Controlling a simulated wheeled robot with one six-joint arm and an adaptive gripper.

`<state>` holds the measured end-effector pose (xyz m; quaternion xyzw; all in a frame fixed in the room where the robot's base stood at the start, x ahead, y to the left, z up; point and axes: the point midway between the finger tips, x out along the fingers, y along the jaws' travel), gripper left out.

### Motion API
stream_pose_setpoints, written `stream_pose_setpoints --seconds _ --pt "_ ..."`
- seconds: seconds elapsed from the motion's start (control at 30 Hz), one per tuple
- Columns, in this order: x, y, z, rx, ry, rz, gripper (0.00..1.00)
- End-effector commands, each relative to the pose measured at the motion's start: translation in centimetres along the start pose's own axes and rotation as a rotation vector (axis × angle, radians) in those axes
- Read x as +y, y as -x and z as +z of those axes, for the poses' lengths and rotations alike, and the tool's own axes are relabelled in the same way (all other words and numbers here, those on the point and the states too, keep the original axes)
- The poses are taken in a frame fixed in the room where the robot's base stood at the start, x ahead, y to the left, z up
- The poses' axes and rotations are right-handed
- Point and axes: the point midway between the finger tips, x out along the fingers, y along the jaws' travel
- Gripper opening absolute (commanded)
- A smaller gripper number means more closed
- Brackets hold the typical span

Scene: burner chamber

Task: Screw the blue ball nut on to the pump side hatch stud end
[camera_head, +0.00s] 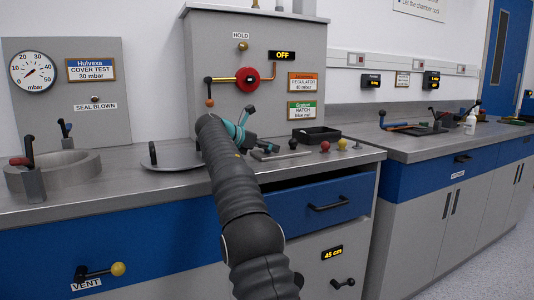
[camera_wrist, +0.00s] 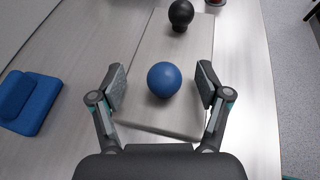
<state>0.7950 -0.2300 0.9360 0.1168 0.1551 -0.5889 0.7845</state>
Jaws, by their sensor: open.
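The blue ball nut (camera_wrist: 164,80) sits on a pale grey block (camera_wrist: 165,119) on the counter in the wrist view. My gripper (camera_wrist: 162,76) is open, with one finger to the left and one to the right of the blue ball; I see a gap on both sides. In the head view my gripper (camera_head: 247,138) is low over the counter and the blue ball cannot be made out. A round flat hatch plate (camera_head: 181,157) lies left of my arm. A ring-shaped chamber (camera_head: 72,173) with upright clamps stands farther left. I cannot tell which part is the pump side stud end.
A black ball (camera_wrist: 181,13) stands beyond the blue one. A red ball (camera_head: 325,146) and a yellow ball (camera_head: 342,144) stand to the right, near a black tray (camera_head: 316,136). A blue padlike object (camera_wrist: 30,103) lies left. A grey panel (camera_head: 215,70) rises behind.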

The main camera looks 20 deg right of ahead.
Motion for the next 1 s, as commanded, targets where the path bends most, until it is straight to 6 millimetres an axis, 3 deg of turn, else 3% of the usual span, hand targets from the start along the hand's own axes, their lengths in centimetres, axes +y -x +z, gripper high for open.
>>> stream_pose_setpoints --seconds 0.33,1.0 --pt "-0.07 -0.03 -0.37 0.001 0.014 0.038 0.77" --pt "-0.24 0.26 0.00 0.001 0.198 0.481 0.77"
